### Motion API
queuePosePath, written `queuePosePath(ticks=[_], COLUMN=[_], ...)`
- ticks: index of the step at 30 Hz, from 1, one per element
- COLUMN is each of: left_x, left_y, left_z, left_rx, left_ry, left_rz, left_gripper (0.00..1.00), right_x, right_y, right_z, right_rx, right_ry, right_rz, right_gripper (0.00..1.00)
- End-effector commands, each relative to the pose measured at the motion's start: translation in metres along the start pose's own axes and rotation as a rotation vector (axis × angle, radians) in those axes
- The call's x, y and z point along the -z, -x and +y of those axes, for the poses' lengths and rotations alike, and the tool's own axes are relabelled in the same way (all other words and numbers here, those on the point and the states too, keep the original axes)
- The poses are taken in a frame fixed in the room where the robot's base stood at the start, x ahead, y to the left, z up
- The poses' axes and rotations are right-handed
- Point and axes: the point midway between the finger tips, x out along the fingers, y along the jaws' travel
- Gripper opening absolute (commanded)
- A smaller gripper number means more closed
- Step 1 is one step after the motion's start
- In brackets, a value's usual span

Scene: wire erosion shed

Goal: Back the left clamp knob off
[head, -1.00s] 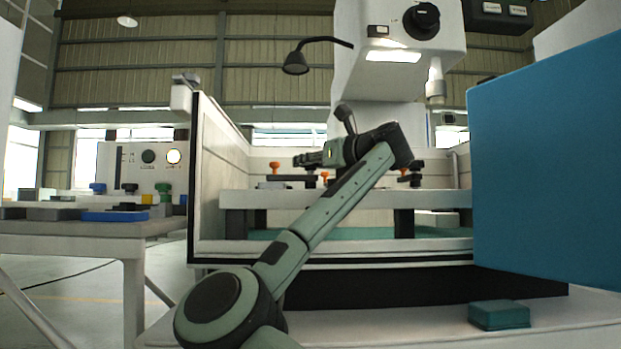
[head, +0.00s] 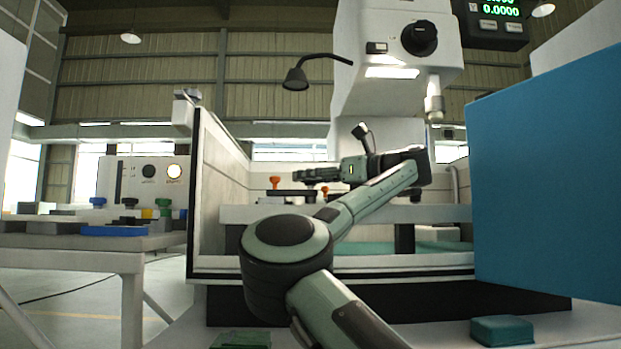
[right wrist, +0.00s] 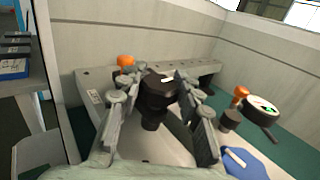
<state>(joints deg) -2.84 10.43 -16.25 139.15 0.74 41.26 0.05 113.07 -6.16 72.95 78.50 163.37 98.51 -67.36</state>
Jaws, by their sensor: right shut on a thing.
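In the head view my right gripper (head: 312,174) reaches left over the machine's work frame, and the knob cannot be made out there. My left gripper is in neither view.
The machine head (head: 395,55) hangs above. A blue panel (head: 545,170) blocks the right. A side table (head: 90,240) stands left.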

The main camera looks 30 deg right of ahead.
Motion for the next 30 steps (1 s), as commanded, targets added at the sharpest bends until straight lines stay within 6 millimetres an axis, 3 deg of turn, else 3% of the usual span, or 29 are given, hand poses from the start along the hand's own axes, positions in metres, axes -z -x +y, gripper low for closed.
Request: queuePosePath(ticks=[4,5,7,17,20,30], left_x=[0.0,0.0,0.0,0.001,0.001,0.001], left_y=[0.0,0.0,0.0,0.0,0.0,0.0], left_z=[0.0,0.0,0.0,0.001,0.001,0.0], left_rx=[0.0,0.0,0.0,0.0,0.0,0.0], left_ry=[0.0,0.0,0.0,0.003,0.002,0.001], left_rz=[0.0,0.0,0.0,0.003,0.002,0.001], left_gripper=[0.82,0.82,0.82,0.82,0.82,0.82], right_x=[0.003,0.003,0.002,-0.002,-0.013,-0.076], right_y=[-0.001,-0.001,-0.001,0.0,0.0,0.0], right_z=[0.001,0.001,0.001,0.0,0.0,0.0], right_rx=[-0.003,-0.003,-0.002,0.0,-0.001,-0.002], right_ry=[-0.001,-0.002,-0.002,0.0,0.001,0.0], right_rz=[0.006,0.006,0.006,0.002,0.0,0.003], right_gripper=[0.05,0.37,0.44,0.44,0.44,0.44])
